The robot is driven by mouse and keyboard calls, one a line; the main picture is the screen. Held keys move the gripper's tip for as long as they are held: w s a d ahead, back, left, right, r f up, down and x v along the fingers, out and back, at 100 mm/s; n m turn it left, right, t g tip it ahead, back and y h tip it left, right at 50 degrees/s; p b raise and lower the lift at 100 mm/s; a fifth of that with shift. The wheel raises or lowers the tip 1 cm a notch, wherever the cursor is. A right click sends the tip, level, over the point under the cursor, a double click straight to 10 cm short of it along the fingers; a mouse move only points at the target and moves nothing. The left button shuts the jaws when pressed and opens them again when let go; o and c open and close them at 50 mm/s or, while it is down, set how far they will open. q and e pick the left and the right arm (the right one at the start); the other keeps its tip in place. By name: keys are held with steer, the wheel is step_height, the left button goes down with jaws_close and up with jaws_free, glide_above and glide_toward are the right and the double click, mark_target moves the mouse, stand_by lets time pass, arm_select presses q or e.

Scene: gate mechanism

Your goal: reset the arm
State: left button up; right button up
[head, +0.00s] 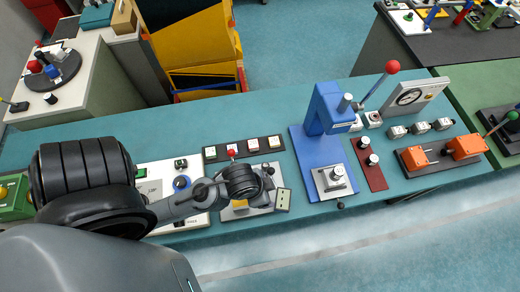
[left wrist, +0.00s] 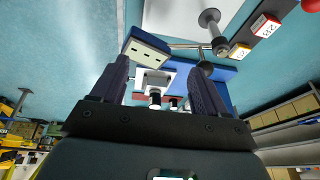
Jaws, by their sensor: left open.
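My left gripper (head: 262,184) reaches in from the left over a small mechanism on a light base plate (head: 235,213) at the front of the teal bench. The gripper and wrist hide most of this mechanism. A pale block with two dark dots (head: 283,200) stands at its right end. In the left wrist view my left gripper (left wrist: 160,85) is open, its two dark fingers apart. The pale block (left wrist: 150,45) shows by the left finger, and a grey post with round ends (left wrist: 210,30) by the right finger. I cannot tell whether either finger touches them.
A blue press (head: 325,115) with a red-ball lever (head: 392,67) stands to the right. A dark strip of coloured buttons (head: 243,148) lies behind the mechanism. Orange clamps (head: 465,147) and a gauge box (head: 412,95) are farther right. A yellow bin (head: 195,45) stands behind the bench.

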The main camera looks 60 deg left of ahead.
arm_select(q)
steer(key=shift+s+a+r+n, duration=0.15)
steer(key=shift+s+a+n, duration=0.25)
steer(key=shift+s+n, duration=0.25)
